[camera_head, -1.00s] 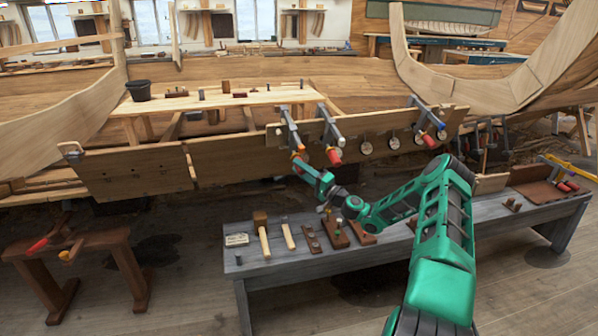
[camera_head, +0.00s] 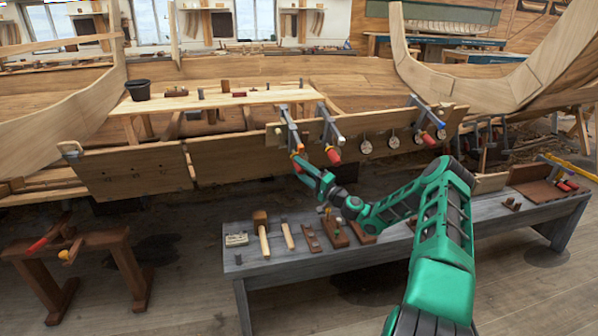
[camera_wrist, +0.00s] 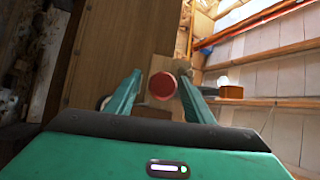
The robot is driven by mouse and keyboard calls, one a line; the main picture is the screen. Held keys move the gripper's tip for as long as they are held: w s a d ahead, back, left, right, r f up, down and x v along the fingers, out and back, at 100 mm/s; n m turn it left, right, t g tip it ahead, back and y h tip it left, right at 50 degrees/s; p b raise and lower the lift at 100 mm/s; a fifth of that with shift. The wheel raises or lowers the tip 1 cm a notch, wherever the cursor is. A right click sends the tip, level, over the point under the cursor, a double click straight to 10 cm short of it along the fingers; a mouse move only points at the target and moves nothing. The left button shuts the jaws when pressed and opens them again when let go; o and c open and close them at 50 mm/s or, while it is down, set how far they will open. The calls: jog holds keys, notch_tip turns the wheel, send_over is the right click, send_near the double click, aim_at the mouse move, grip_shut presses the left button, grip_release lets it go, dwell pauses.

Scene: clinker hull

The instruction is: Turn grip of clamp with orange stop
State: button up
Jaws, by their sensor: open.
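The clamp with the orange stop (camera_head: 291,126) is the leftmost of the clamps on the plank in the head view. Its small orange part shows at its lower end, just above my gripper (camera_head: 299,162). In the wrist view, the round red end of a grip (camera_wrist: 162,86) lies between the two green fingers of my gripper (camera_wrist: 160,92). The fingers are open, one on each side of the grip, with a gap visible on the right. I cannot tell how deep the grip sits between them. In the head view my gripper mostly hides this grip.
A second clamp (camera_head: 331,127) with a red grip stands close to the right, and another clamp (camera_head: 425,118) is farther right on the plank (camera_head: 230,158). A grey bench (camera_head: 300,268) with a mallet (camera_head: 262,238) and small blocks lies below my arm.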

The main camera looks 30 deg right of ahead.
jog(key=v, duration=1)
jog(key=shift+s+d+f, duration=0.2)
jog(key=shift+s+f, duration=0.05)
dwell(0.8)
